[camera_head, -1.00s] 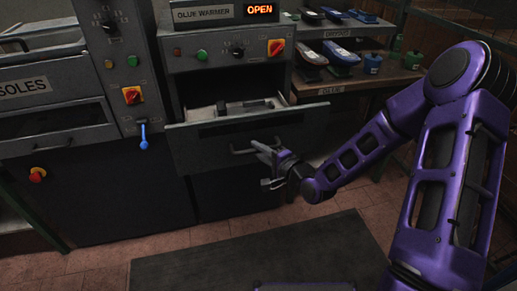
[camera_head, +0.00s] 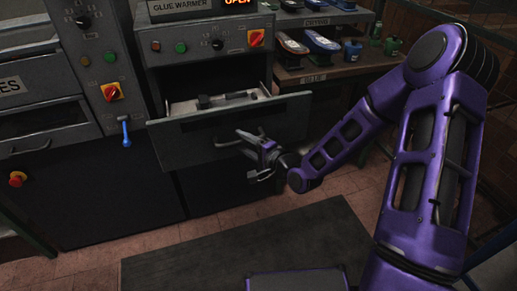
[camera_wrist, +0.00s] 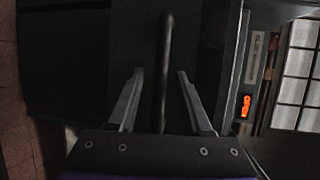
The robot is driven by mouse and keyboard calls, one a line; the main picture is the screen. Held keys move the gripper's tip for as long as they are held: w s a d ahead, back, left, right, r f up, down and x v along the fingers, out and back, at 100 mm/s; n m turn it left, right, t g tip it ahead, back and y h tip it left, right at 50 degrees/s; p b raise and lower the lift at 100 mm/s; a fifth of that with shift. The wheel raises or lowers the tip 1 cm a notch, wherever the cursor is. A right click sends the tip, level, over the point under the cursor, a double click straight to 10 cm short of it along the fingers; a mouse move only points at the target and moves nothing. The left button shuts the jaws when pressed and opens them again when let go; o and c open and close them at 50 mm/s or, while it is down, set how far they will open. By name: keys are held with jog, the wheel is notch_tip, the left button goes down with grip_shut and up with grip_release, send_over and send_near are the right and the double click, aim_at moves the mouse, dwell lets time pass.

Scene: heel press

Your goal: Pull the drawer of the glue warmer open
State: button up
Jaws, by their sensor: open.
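The glue warmer (camera_head: 165,63) is a grey cabinet with a label and a lit orange "OPEN" display on top. Its drawer (camera_head: 180,139) stands pulled out, with its inside and a dark item showing. The drawer's bar handle (camera_head: 226,143) is on the front panel. My gripper (camera_head: 248,154) is at the right end of this handle. In the wrist view the handle (camera_wrist: 166,50) runs between the two spread fingers of my gripper (camera_wrist: 160,74), with gaps on both sides. I see no contact with it.
Left of the warmer stands a grey machine with a red-yellow knob (camera_head: 111,92) and a blue lever (camera_head: 125,133). A shelf (camera_head: 310,79) with shoes and small pots is at the right. A dark mat (camera_head: 250,244) lies on the tiled floor in front.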

jog(key=p+v, duration=0.7)
jog(key=v, duration=1)
